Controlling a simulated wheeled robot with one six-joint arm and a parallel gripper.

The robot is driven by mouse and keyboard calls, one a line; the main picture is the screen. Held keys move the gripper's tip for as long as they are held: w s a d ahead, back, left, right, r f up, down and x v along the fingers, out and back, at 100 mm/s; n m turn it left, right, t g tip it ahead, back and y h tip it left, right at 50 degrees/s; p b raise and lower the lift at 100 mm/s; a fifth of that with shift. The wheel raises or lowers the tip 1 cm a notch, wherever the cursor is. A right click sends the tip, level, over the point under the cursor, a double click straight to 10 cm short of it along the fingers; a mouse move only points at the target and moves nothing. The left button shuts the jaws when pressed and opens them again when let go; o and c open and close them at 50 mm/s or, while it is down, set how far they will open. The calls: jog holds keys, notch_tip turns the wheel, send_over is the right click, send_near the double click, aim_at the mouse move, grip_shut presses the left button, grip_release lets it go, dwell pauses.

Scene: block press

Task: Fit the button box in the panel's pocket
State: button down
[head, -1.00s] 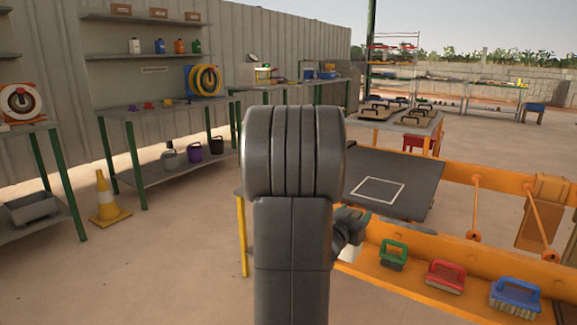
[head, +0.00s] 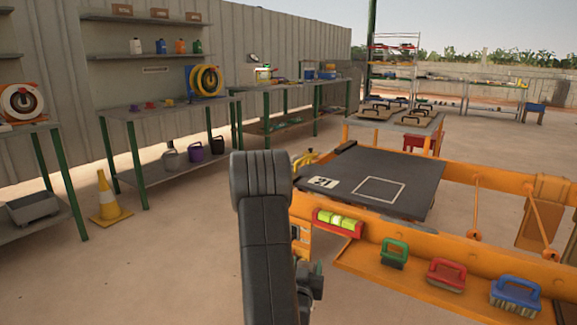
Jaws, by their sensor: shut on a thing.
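My gripper (head: 309,284) shows only in part at the lower middle of the head view, beside my dark arm. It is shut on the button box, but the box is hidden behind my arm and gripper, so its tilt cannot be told. The dark panel (head: 415,190) lies up and to the right of my gripper, on the orange frame. It bears a white square outline (head: 380,190) and a small white label with black marks (head: 322,183). I cannot make out the pocket. My gripper is apart from the panel's top.
A red level with a yellow-green vial (head: 340,221) sits on the orange frame (head: 420,235) at the panel's near edge. Green (head: 394,254), red (head: 446,275) and blue (head: 515,297) brushes stand on the orange ledge. A yellow clamp (head: 304,159) is at the panel's far left corner.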

jog(key=s+a+f+n+y+p, duration=0.1)
jog(key=s+a+f+n+y, duration=0.15)
jog(key=a+f, duration=0.2)
notch_tip(320, 180, up, 25)
jog(key=w+p, duration=0.3)
jog(key=p, duration=2.6)
jog(key=s+f, duration=0.5)
jog(key=f, duration=0.1)
jog(key=shift+s+a+f+y, duration=0.25)
jog(key=shift+a+f+y, duration=0.05)
jog(key=shift+y, duration=0.15)
jog(key=shift+d, duration=0.15)
